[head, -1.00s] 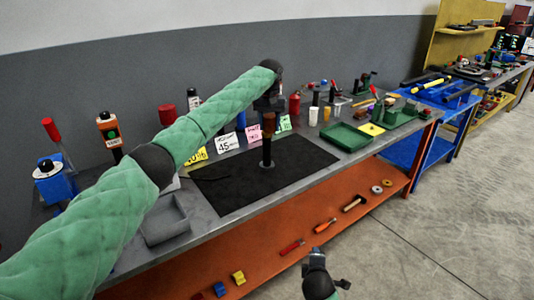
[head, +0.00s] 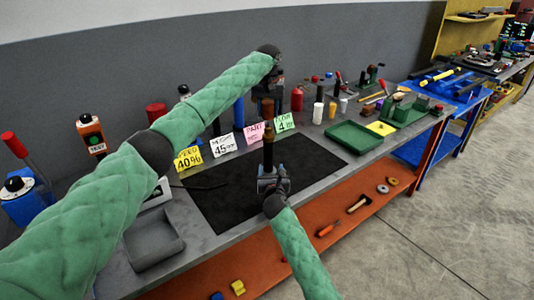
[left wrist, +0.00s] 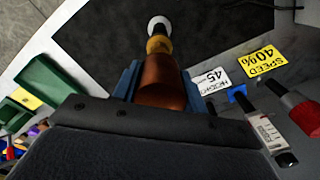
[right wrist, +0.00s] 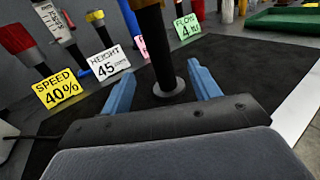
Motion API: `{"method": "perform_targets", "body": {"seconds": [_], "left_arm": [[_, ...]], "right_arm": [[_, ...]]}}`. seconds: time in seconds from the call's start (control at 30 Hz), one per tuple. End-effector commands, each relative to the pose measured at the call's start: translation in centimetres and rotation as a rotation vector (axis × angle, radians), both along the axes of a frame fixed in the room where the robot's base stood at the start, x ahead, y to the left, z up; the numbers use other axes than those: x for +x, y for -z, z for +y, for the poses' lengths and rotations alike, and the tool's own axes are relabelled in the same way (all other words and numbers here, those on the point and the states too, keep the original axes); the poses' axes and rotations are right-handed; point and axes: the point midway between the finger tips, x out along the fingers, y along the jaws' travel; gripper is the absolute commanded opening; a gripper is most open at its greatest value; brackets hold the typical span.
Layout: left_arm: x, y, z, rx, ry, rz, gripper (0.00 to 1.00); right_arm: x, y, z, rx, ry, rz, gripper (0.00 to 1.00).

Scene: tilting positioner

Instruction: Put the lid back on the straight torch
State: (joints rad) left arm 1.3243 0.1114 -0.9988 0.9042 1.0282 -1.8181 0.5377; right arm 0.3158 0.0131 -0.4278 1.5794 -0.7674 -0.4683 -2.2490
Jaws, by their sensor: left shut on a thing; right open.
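A dark upright post (right wrist: 160,50) with a round base stands on the black mat (head: 225,195); it looks like the straight torch. My left gripper (head: 268,98) is shut on a copper-coloured cylinder (left wrist: 163,80), perhaps the lid. It is directly above the post in the head view, and a brass-coloured part (left wrist: 158,44) shows beyond it in the left wrist view. I cannot tell whether the copper piece and post touch or are seated. My right gripper (right wrist: 163,75) is open, its blue fingers either side of the post, low down and apart from it.
Number cards (head: 222,145) stand along the mat's back edge, with bottles and tools behind. A grey tray (head: 150,258) is at the left, a green tray (head: 354,136) at the right. The mat's front is mostly clear.

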Motion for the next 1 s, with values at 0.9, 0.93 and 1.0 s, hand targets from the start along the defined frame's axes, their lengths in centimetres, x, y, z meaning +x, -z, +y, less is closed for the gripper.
{"method": "perform_targets", "body": {"seconds": [0.9,0.93,1.0], "left_arm": [[0.0,0.0,0.0,0.000,0.001,0.000,0.16],[0.0,0.0,0.0,0.000,0.001,0.000,0.16],[0.0,0.0,0.0,0.000,0.001,0.000,0.16]], "right_arm": [[5.7,-0.3,0.8,-0.029,-0.007,-0.012,0.61],[6.2,-0.3,0.9,-0.029,-0.006,-0.012,0.61],[7.4,-0.4,0.9,-0.029,-0.006,-0.013,0.61]]}}
